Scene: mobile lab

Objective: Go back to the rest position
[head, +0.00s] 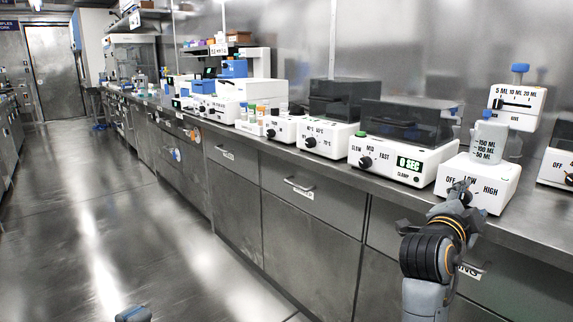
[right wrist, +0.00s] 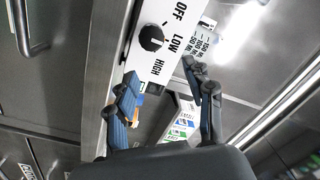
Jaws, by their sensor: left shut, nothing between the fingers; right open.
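My right gripper (head: 460,190) is in front of a white device (head: 493,196) marked OFF, LOW, HIGH, and it covers that device's knob in the head view. In the right wrist view the right gripper (right wrist: 163,84) has its two fingers spread, with nothing held between them. The device's black knob (right wrist: 151,38) shows there beyond the fingertips, apart from them. My left gripper (head: 133,314) shows only as a small grey-blue piece at the bottom edge of the head view, low over the floor; it is shut and empty.
A graduated beaker (head: 488,142) stands on the white device. A shaker (head: 404,158) with a dark lid and a 0 SEC display stands to its left. More instruments line the long steel counter (head: 335,168). Drawers with handles (head: 298,185) run below. The floor (head: 120,215) at left is clear.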

